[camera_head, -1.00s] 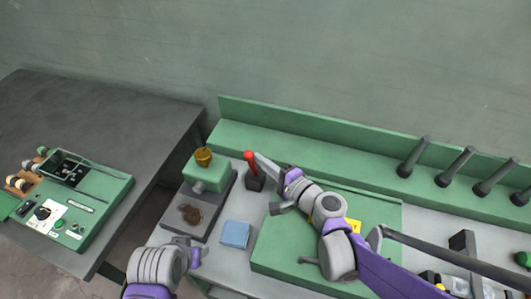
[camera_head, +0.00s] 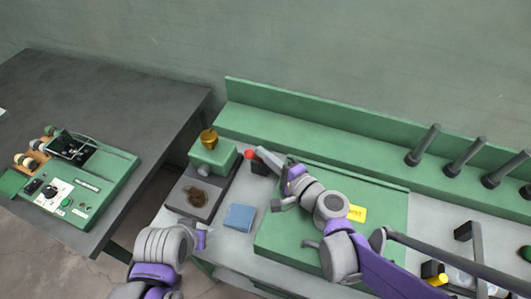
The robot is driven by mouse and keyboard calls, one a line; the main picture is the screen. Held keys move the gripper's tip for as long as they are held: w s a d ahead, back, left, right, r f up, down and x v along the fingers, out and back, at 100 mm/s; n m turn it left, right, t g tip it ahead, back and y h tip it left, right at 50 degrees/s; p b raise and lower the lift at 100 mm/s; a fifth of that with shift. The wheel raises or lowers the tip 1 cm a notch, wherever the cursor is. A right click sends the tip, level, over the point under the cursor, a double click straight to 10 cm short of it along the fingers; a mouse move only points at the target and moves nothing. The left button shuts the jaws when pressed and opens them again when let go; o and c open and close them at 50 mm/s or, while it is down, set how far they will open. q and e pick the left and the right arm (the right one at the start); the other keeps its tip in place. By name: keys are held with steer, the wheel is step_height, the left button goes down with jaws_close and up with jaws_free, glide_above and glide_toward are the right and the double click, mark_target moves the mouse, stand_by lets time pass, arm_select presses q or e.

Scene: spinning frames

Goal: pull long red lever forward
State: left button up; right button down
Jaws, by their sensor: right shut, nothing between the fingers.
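The red lever (camera_head: 249,154) stands near the back of the grey bench, on a small black base (camera_head: 259,168). Only its red tip shows clearly; the rest is hidden or seen end-on. My right gripper (camera_head: 260,151) is shut and empty, with its fingertips right beside the red tip, on its right. I cannot tell whether they touch. My left arm (camera_head: 163,250) comes in at the bottom; its gripper (camera_head: 201,240) shows only in part, low at the front edge of the bench, and whether it is open is unclear.
A green box with a brass knob (camera_head: 209,139) stands left of the lever. A blue block (camera_head: 239,217) lies in front. A green panel (camera_head: 285,233) lies under my right arm. Several dark posts (camera_head: 422,146) line the back right. A dark table (camera_head: 90,95) stands at left.

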arm_select(q)
steer(key=shift+f, duration=0.1)
arm_select(e)
steer(key=shift+s+a+f, duration=0.1)
steer(key=shift+s+f, duration=0.1)
steer(key=shift+s, duration=0.1)
arm_select(q)
steer(key=shift+w+a, duration=0.1)
steer(key=shift+w, duration=0.05)
steer(key=shift+r+p, duration=0.35)
steer(key=shift+r, duration=0.1)
arm_select(e)
steer(key=v, duration=1)
steer(key=shift+d+r, duration=0.3)
steer(key=shift+d, duration=0.05)
arm_select(q)
steer(key=shift+r, duration=0.1)
